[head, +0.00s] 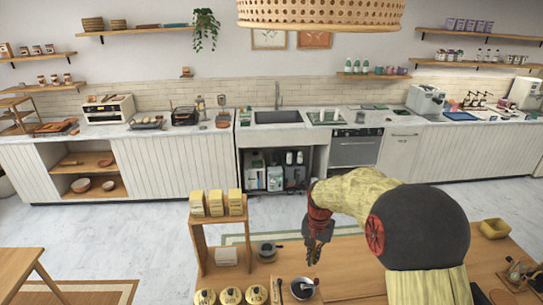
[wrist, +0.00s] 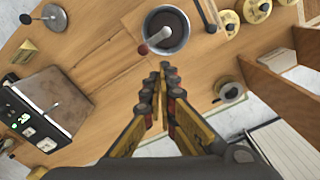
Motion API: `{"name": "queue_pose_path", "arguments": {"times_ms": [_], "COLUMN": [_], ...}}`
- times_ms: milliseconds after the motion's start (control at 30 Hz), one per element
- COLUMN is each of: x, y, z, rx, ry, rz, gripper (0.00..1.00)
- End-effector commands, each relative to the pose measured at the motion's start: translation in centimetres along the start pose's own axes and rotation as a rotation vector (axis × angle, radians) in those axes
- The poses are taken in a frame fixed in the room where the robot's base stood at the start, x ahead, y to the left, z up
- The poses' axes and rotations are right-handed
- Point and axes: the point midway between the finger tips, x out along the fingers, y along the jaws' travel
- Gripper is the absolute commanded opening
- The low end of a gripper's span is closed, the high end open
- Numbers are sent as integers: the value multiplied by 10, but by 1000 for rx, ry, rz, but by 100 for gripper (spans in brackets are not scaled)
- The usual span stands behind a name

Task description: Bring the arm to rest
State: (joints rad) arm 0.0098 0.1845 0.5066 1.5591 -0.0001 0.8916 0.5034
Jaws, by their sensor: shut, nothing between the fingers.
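My gripper (head: 314,252) hangs at the end of my raised arm over the wooden cart top (head: 345,268). In the wrist view my gripper (wrist: 163,72) has its fingertips close together, with nothing held between them. A dark metal pot or cup with a spoon-like handle (wrist: 165,30) stands just beyond the fingertips, apart from them. It also shows in the head view, below my gripper, as a silver-rimmed cup (head: 302,288).
A wooden shelf stand (head: 197,240) with yellow packets (head: 215,203) stands left of my gripper. Several yellow-lidded jars (head: 230,295) sit at the front. A dark scale-like device (wrist: 42,115) lies left in the wrist view.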

Motion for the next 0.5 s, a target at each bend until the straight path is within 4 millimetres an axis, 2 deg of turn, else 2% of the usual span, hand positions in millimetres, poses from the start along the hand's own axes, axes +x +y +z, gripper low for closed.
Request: {"name": "queue_pose_path", "arguments": {"times_ms": [100,233,500], "x": [1,16,-7], "y": [1,18,49], "z": [1,32,90], "rx": [-58,-156,-316], "ry": [-2,-58,-37], "rz": [1,26,13], "gripper": [0,0,0]}}
